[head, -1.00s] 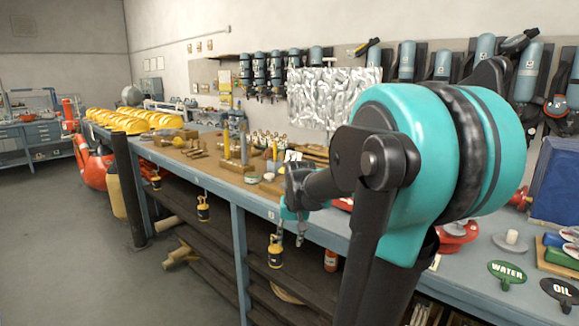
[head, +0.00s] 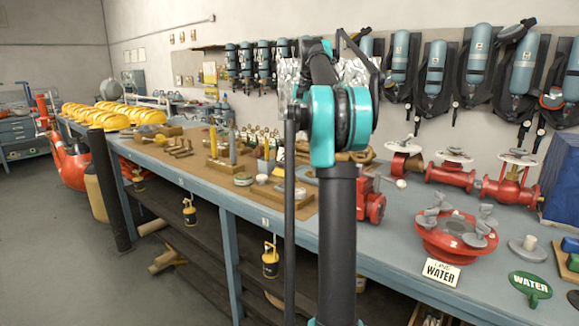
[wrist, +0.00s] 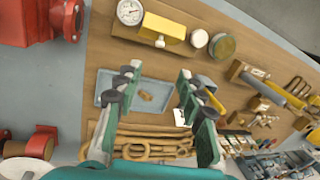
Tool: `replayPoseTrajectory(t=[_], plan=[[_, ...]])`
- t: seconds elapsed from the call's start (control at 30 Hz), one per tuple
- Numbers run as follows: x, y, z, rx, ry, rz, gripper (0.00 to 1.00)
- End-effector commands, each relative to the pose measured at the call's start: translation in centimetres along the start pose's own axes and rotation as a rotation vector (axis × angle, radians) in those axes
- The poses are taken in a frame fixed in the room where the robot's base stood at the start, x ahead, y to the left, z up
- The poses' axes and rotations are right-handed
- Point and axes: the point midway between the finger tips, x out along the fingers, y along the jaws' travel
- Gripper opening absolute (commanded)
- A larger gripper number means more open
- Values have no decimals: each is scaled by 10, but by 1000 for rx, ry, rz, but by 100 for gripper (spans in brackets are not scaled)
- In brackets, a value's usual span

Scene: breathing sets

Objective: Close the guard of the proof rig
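I cannot make out the proof rig or its guard for certain in either view. My gripper (wrist: 157,84) is open and empty in the wrist view, its teal fingers with dark pads wide apart. It is above a wooden board (wrist: 110,62) on the bench, over a pale blue tray (wrist: 112,98) with a small brown piece in it. A round gauge (wrist: 130,12) and a yellow block (wrist: 164,33) lie beyond the fingertips. In the head view my upright arm hides the gripper and part of the bench.
The long blue bench (head: 395,240) carries red valves (head: 452,174), a red flange (head: 456,235), brass parts and yellow helmets (head: 124,117). Air cylinders (head: 436,68) hang on the wall behind. A dark post (head: 107,185) stands at the bench front. The floor at left is clear.

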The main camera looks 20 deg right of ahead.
Motion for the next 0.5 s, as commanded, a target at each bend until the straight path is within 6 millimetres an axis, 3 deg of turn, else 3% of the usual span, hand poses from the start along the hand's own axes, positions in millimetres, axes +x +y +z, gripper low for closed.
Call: replayPoseTrajectory(t=[0.5], plan=[[102,0,1,-3,1,0,39]])
